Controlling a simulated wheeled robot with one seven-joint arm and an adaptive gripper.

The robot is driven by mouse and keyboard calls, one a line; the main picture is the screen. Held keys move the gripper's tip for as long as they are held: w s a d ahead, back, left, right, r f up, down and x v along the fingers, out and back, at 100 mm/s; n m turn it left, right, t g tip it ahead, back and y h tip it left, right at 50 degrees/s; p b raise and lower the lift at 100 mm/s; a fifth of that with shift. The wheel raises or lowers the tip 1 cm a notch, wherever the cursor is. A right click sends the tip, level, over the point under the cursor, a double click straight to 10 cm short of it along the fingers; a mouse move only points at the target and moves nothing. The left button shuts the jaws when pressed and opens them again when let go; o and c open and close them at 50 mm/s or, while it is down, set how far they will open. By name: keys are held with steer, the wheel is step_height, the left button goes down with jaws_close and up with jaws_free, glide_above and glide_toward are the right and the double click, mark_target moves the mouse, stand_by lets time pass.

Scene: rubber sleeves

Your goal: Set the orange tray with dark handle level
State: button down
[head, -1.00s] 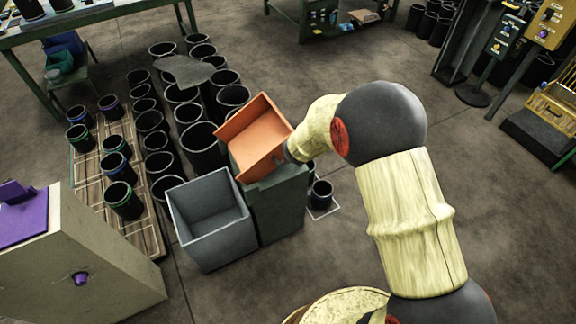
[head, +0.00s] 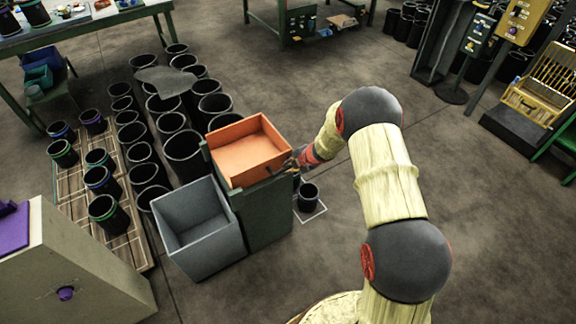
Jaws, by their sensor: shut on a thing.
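The orange tray (head: 248,152) is an open shallow box on top of the dark green stand (head: 262,212). It looks about level, with its open side up. My gripper (head: 292,166) is at the tray's right side, shut on its dark handle. The handle is small and partly hidden by the gripper, and the fingers are hard to make out. The tray's underside and its contact with the stand are hidden.
A grey open bin (head: 200,228) stands left of the stand. Several black sleeves (head: 183,150) stand behind it, and one black sleeve (head: 308,195) stands on a marked square to the right. A beige cabinet (head: 75,265) is at lower left.

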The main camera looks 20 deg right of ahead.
steer(key=shift+f, duration=0.15)
steer(key=c, duration=2.1)
jaws_free()
steer(key=shift+f, duration=0.1)
steer(key=v, duration=1.2)
steer(key=shift+d, duration=0.1)
